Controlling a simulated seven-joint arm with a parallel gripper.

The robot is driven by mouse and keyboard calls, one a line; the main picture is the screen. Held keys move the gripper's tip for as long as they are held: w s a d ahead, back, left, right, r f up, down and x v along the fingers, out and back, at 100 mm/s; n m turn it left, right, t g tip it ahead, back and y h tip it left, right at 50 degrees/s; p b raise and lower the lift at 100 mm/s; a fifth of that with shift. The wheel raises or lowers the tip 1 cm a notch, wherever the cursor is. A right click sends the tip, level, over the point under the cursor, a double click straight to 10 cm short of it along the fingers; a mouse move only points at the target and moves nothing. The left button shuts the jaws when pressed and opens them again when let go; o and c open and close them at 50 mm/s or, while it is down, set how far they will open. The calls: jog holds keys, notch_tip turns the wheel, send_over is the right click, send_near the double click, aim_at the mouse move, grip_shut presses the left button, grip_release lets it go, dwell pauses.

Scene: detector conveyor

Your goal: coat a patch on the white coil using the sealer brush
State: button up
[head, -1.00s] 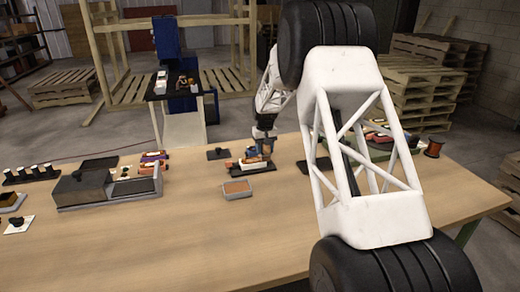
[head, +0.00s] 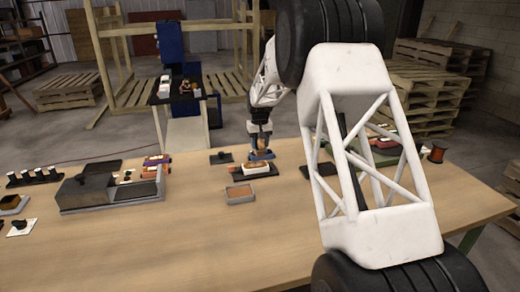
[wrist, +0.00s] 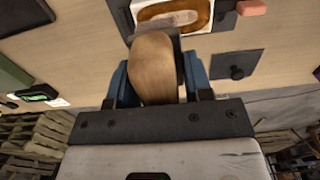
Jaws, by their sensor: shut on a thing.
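My gripper (head: 261,154) is shut on the wooden handle of the sealer brush (wrist: 154,70), which lies between its blue fingers in the wrist view. The white coil (head: 257,169) sits on a dark plate on the table, just below and in front of the gripper. In the wrist view the white coil (wrist: 203,26) shows at the top edge with an amber-brown ring on it. The brush's far end reaches the coil, but I cannot tell whether it touches. The gripper hides part of the coil in the head view.
A grey tray with brown contents (head: 240,201) stands in front of the coil. A small dark plate with a knob (head: 221,158) lies to its left. A grey open-topped unit (head: 110,190) stands further left, and a copper spool (head: 437,152) at the right. The front table is clear.

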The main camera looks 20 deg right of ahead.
jog(key=shift+r, duration=1.5)
